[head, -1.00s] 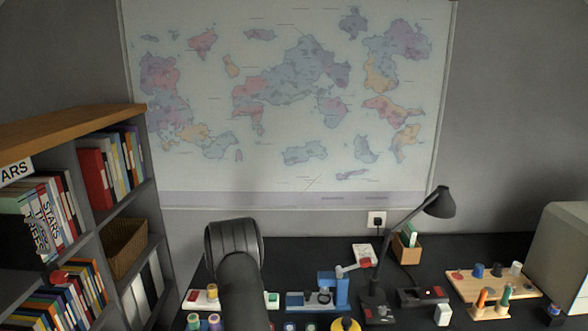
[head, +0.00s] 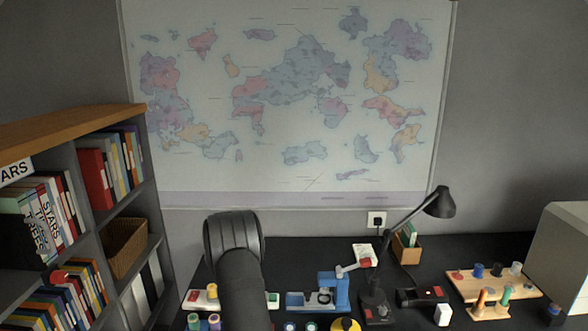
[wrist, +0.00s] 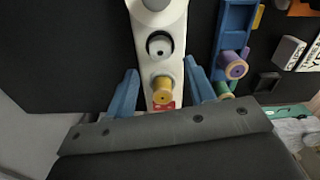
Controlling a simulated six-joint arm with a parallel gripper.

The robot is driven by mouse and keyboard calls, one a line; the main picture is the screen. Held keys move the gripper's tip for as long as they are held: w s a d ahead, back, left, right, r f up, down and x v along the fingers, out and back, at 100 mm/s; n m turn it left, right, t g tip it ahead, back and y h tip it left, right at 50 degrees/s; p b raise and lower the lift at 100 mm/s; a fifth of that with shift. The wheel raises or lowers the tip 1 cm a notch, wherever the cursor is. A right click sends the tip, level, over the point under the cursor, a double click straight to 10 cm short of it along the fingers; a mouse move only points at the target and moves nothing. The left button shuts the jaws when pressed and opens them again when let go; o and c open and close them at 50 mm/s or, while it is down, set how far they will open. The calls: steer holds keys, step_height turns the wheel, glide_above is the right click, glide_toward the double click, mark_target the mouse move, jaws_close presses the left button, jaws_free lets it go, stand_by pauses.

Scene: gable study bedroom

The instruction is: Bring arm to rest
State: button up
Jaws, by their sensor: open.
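My gripper (wrist: 161,68) shows in the wrist view with its two blue fingers spread apart. It is open, with no object touching both fingers. Between and beyond the fingers is a white holder (wrist: 175,62) with a yellow spool (wrist: 162,92), a dark round socket (wrist: 159,46) and a red patch near the spool. How far the fingertips are above the holder I cannot tell. In the head view my dark arm rises at the lower middle and hides part of the desk; the gripper itself is not seen there.
The black desk (head: 300,252) holds a blue fixture (head: 335,290), a desk lamp (head: 440,203) and a wooden peg rack (head: 494,289). A bookshelf (head: 90,130) stands at left. In the wrist view a blue holder (wrist: 232,30) with a purple spool (wrist: 234,66) is right of my gripper.

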step_height(320, 180, down, 6)
steer(key=shift+r, duration=0.2)
steer(key=shift+w+r, duration=0.1)
steer(key=shift+r, duration=0.1)
step_height(320, 180, up, 4)
steer(key=shift+f, duration=0.2)
steer(key=s+d+r, duration=0.3)
steer(key=d+r, duration=0.4)
steer(key=d, duration=0.4)
steer(key=s+a+f, duration=0.1)
steer(key=s+a, duration=0.4)
steer(key=s, duration=0.5)
steer(key=s+a+f, duration=0.1)
steer(key=s+a, duration=0.5)
steer(key=s, duration=0.4)
steer(key=a+f, duration=0.2)
steer(key=a, duration=0.1)
steer(key=a+f, duration=0.2)
steer(key=a, duration=0.1)
steer(key=a+f, duration=0.3)
steer(key=a, duration=0.1)
steer(key=shift+s+a, duration=0.1)
